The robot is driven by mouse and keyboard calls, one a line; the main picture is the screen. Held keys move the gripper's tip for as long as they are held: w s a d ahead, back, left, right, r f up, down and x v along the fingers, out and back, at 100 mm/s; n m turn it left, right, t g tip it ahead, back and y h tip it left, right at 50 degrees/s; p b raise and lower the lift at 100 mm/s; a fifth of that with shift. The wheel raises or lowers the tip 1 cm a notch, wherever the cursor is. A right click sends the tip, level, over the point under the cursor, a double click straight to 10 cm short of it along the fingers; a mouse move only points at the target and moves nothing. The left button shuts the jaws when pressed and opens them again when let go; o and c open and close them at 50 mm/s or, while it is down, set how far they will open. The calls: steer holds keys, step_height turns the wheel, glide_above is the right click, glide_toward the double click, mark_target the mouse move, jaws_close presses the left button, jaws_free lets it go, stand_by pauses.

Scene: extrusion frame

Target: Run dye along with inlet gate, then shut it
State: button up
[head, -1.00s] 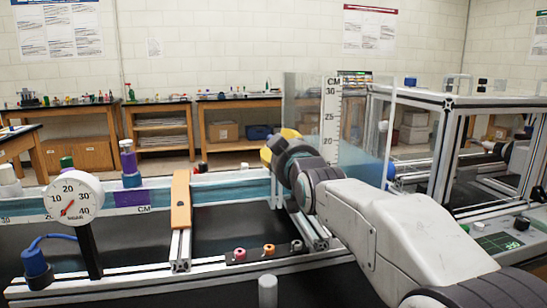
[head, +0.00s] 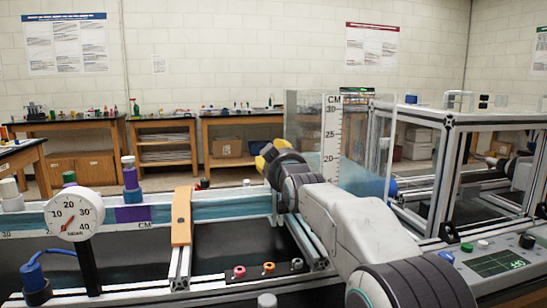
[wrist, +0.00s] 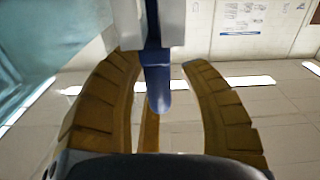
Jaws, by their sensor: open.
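My gripper (head: 268,156) is open at the near side of the clear tank (head: 305,120) with the CM scale. In the wrist view its two yellow-brown fingers (wrist: 168,105) stand on either side of a blue handle-like piece (wrist: 158,92) below a white and blue part. I cannot tell whether they touch it. This piece may belong to the inlet gate; the gate itself is not clear in the head view. A bottle-like purple and blue piece with a pale top (head: 130,178), possibly the dye, stands on the water channel (head: 217,208) at left.
A round dial gauge (head: 75,213) stands at front left. An orange bar (head: 181,215) crosses the channel. Several small knobs (head: 268,267) line the front rail. A control panel (head: 495,262) is at right. An extrusion frame (head: 446,150) stands behind my arm.

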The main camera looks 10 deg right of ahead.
steer(key=shift+o, duration=0.4)
jaws_close()
